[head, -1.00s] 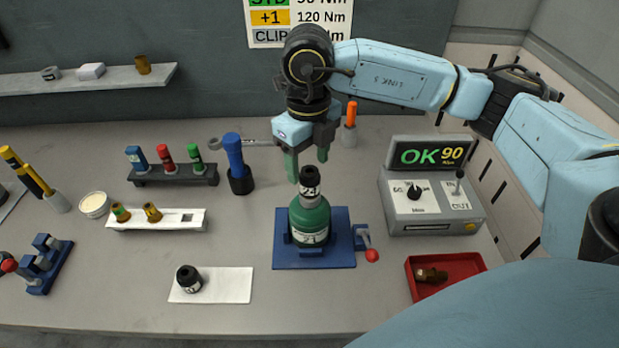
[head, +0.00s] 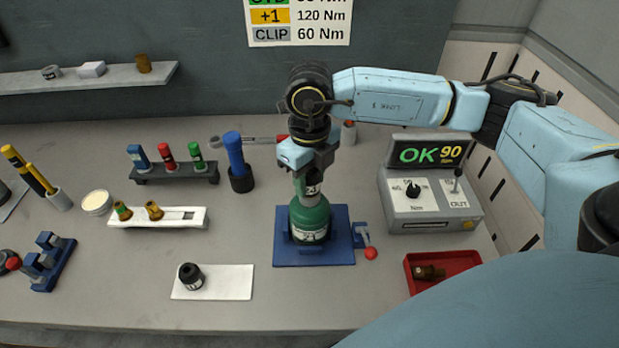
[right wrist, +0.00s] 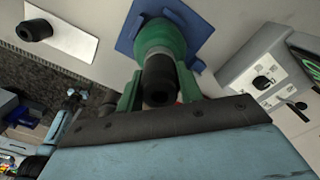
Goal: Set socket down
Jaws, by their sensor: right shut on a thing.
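The black socket (head: 314,186) with white marking sits at the top of the green cylinder (head: 309,222), which stands upright in the blue fixture (head: 284,254). My right gripper (head: 307,182) comes down over the socket from above and is shut on it. In the right wrist view the socket (right wrist: 159,80) lies between the two green fingers, with the green cylinder behind it. I cannot tell whether the socket still touches the cylinder. A second black socket (head: 190,276) stands on the white mat (head: 229,282) at the front left. My left gripper is not in view.
A blue lever with a red knob (head: 370,253) is right of the fixture. A red tray (head: 457,261) with a brown part and the controller reading OK 90 (head: 430,200) stand further right. Racks and a blue-handled tool (head: 236,160) are left. The mat's right half is bare.

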